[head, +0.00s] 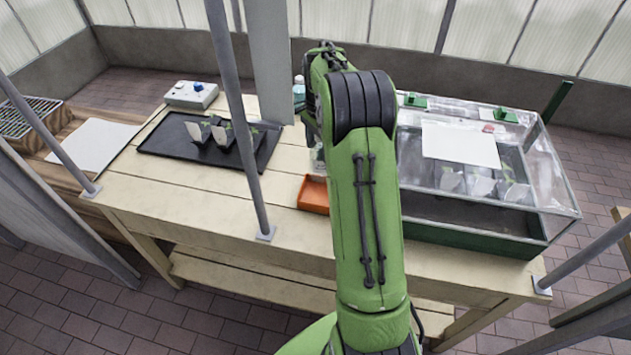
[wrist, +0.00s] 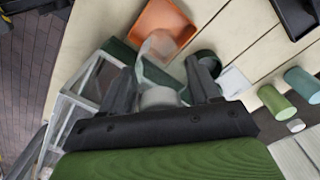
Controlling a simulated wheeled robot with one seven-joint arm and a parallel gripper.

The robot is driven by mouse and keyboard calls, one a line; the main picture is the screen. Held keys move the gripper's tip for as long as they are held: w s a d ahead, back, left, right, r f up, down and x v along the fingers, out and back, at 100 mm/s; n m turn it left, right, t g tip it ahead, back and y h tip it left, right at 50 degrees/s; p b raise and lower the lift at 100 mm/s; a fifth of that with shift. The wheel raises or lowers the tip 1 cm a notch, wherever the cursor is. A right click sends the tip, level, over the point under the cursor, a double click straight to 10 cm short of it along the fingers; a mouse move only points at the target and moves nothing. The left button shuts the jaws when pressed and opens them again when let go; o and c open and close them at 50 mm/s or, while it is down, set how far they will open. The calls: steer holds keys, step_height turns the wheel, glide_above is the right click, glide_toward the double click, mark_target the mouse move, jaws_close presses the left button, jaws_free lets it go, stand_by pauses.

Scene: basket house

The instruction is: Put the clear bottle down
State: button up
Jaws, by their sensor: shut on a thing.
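My gripper (wrist: 163,78) is shut on the clear bottle (wrist: 158,47), which shows between the two dark fingers in the wrist view. Its see-through body extends away from me, toward the orange tray (wrist: 165,22). In the head view my green arm hides most of the gripper and the bottle; a small clear part (head: 318,155) shows at the arm's left edge, behind the orange tray (head: 313,195). I cannot tell whether the bottle touches the table (head: 215,205).
A glass case with a green base (head: 475,222) stands right of my arm. A black tray (head: 165,140) with pots lies left, near a grey box (head: 191,95). Green (wrist: 276,102) and teal (wrist: 303,85) containers are close by. A grey post (head: 240,130) stands in front. The table's front left is bare.

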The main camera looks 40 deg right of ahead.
mark_target(319, 172)
steer(key=f+b, duration=0.1)
steer(key=f, duration=0.4)
steer(key=f+b, duration=0.1)
steer(key=f, duration=0.3)
steer(key=shift+w+f, duration=0.2)
steer(key=shift+f, duration=0.2)
steer(key=shift+f, duration=0.15)
steer(key=o, duration=1)
steer(key=shift+o, duration=0.2)
step_height(319, 172, up, 12)
steer(key=shift+r+p, duration=0.2)
steer(key=shift+p, duration=1)
